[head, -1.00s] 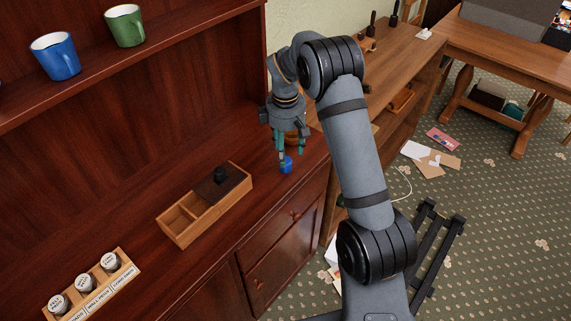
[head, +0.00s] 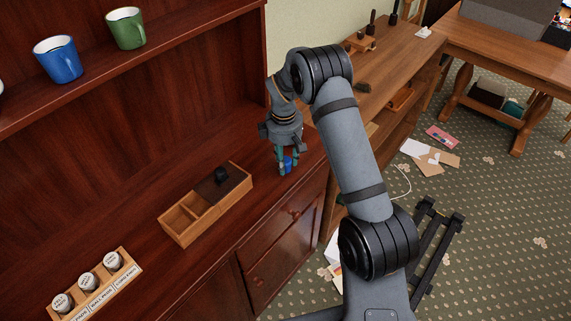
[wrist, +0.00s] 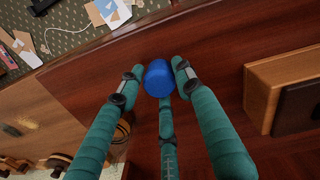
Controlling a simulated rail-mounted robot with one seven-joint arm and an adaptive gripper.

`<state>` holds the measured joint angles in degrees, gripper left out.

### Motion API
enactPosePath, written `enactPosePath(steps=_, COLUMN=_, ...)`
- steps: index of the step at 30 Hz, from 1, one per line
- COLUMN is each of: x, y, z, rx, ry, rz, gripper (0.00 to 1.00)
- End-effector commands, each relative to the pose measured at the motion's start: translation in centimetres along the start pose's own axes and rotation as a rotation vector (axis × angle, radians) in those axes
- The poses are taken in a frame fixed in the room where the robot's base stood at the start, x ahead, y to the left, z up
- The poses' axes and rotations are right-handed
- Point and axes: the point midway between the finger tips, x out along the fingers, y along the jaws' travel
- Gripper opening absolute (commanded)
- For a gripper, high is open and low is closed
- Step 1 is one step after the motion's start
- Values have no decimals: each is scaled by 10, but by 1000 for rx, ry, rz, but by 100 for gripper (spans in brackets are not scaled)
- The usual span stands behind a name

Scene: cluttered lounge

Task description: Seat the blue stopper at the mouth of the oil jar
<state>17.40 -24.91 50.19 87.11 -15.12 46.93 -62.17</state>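The blue stopper (head: 288,163) is on the dark red wooden cabinet top near its right end. My three-fingered teal gripper (head: 284,168) is lowered around it, fingers pointing down. In the wrist view the stopper (wrist: 158,78) lies between the fingertips of my gripper (wrist: 159,76), with narrow gaps beside it; the fingers look open. A round glassy thing (wrist: 122,130), perhaps the oil jar, shows partly behind the left finger in the wrist view. In the head view my gripper and wrist hide that spot, and the jar's mouth cannot be made out.
A wooden box (head: 187,228) with a partly covering dark lid stands left of my gripper. A rack of labelled jars (head: 88,284) is at the lower left. Blue (head: 58,60) and green (head: 126,28) mugs stand on the shelf above. The cabinet's front edge is close to the stopper.

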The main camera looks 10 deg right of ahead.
Motion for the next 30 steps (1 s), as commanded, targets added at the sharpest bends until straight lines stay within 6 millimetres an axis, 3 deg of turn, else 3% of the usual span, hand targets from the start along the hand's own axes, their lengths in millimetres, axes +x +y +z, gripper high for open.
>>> enactPosePath(steps=12, x=0, y=0, z=0, rx=0, ry=0, rz=0, gripper=10)
enactPosePath(steps=21, x=-3, y=0, z=0, rx=0, ry=1, rz=1, gripper=9)
enactPosePath(steps=26, x=-16, y=2, z=-1, rx=-1, ry=3, rz=4, gripper=9)
enactPosePath(steps=30, x=-40, y=4, z=-1, rx=1, ry=4, rz=5, gripper=9)
